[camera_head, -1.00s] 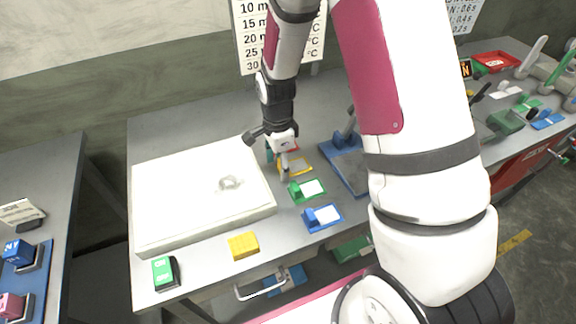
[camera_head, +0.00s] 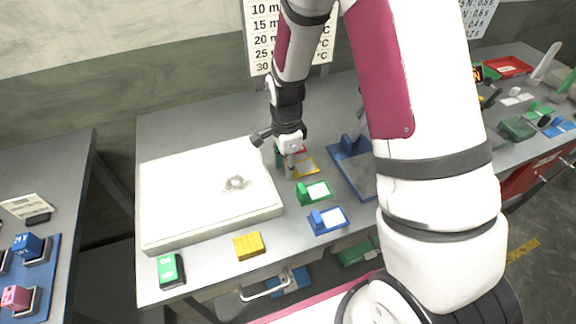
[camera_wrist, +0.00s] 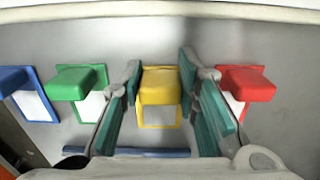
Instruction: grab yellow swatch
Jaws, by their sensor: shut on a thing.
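The yellow swatch (camera_wrist: 160,86) is a raised yellow block with a flat yellow-rimmed frame, lying on the grey table. In the wrist view it sits between the two teal-padded fingers of my gripper (camera_wrist: 160,72), which is shut on its block. The frame part shows between the fingers. In the head view my gripper (camera_head: 285,163) points down at the table, and the yellow frame (camera_head: 307,166) shows just right of the fingers. The block is mostly hidden there.
A green swatch (camera_wrist: 78,84) and a blue swatch (camera_wrist: 18,82) lie to the left in the wrist view, a red swatch (camera_wrist: 248,84) to the right. A white light box (camera_head: 200,199) stands close left of my gripper. A blue stand (camera_head: 355,168) is on the right.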

